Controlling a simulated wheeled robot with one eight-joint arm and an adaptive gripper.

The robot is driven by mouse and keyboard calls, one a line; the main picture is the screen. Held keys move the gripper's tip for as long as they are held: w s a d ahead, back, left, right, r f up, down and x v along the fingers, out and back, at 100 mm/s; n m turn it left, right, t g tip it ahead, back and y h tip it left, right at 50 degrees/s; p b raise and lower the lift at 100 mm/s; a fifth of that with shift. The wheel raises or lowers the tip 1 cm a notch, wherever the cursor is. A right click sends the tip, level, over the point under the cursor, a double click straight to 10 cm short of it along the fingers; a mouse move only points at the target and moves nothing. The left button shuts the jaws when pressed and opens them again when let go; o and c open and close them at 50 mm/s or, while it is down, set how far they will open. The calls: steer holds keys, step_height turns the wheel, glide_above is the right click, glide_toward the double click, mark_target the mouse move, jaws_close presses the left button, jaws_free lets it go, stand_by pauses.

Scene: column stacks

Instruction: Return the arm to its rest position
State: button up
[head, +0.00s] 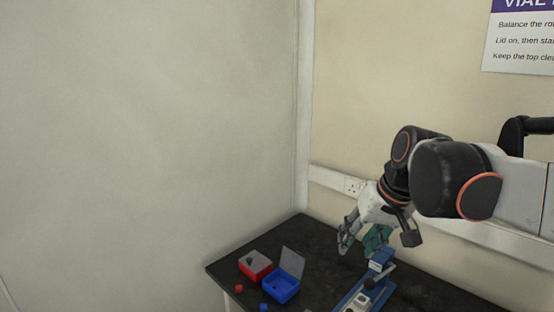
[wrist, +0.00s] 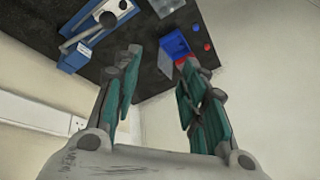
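My gripper (head: 356,247) is in the air above the dark table at the right of the head view, with my arm reaching in from the right. In the wrist view my gripper (wrist: 159,60) has its two grey and teal fingers spread wide apart. Nothing shows between them, so it is open and empty.
On the dark table (head: 318,253) are a red box (head: 255,268) with a grey lid, a blue box (head: 281,290) with its lid raised, a small red piece (head: 239,288), a small blue piece (head: 263,307) and a blue device (head: 381,259). Walls stand behind and left.

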steer(key=s+d+f+t+h, duration=0.1)
steer(key=s+f, duration=0.3)
steer(key=s, duration=0.4)
steer(key=s+d+f+t+h, duration=0.1)
steer(key=s+f+t, duration=0.1)
steer(key=s+f, duration=0.2)
steer(key=s, duration=0.3)
steer(key=shift+s+d, duration=0.35)
steer(key=shift+d, duration=0.05)
